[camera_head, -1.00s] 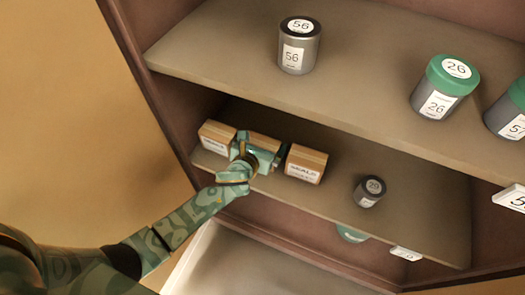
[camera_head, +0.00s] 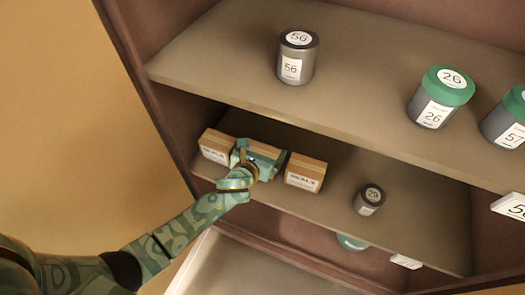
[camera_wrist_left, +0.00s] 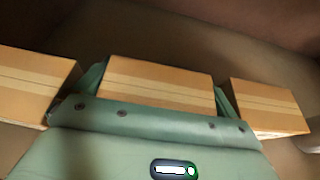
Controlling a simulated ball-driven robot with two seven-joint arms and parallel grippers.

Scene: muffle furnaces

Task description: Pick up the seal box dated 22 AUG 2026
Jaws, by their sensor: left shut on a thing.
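Three brown cardboard seal boxes stand in a row on the lower shelf: a left box (camera_head: 217,146), a middle box (camera_head: 264,148) and a right box (camera_head: 305,174). My left gripper (camera_head: 259,158) is shut on the middle box, with a finger on either side of it. In the left wrist view the middle box (camera_wrist_left: 158,82) sits between the green fingers, with the left box (camera_wrist_left: 35,85) and the right box (camera_wrist_left: 268,107) beside it. The label on the middle box is hidden by the gripper, and the other labels' dates are too small to read. My right gripper is not in view.
A small dark jar marked 29 (camera_head: 369,198) stands to the right on the lower shelf (camera_head: 330,205). The upper shelf (camera_head: 365,85) above holds a grey jar marked 56 (camera_head: 297,56) and a green-lidded jar marked 26 (camera_head: 440,97). The cabinet's side wall is close on the left.

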